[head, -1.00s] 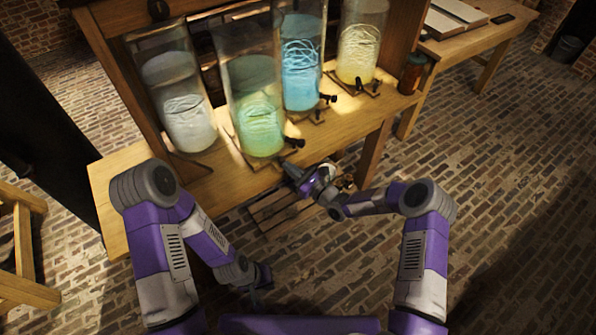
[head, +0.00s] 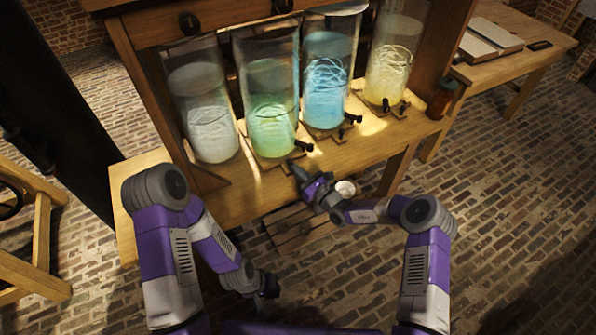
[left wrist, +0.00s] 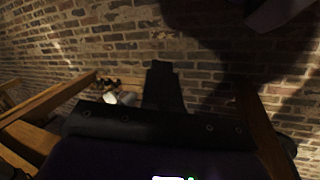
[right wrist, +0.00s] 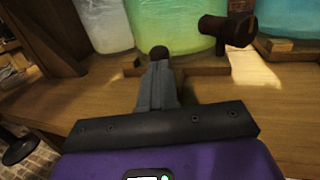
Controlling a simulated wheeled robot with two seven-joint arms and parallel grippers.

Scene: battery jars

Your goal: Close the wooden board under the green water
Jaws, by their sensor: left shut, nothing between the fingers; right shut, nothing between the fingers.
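The jar of green water (head: 272,128) stands on the wooden table, with a black tap (head: 303,146) at its lower right; the tap also shows in the right wrist view (right wrist: 228,30). The wooden board (right wrist: 198,70) beneath it shows as a thin edge at the jar's base. A small dark round knob (right wrist: 158,53) sits at the board's front. My right gripper (head: 294,170) is shut and empty, its fingertips (right wrist: 158,72) at or just before this knob; contact is unclear. My left gripper (head: 271,287) is shut and empty, low over the floor.
Jars of clear (head: 211,130), blue (head: 325,95) and yellow water (head: 387,75) stand alongside on the table (head: 240,196). A small brown-red jar (head: 441,100) is at the right end.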

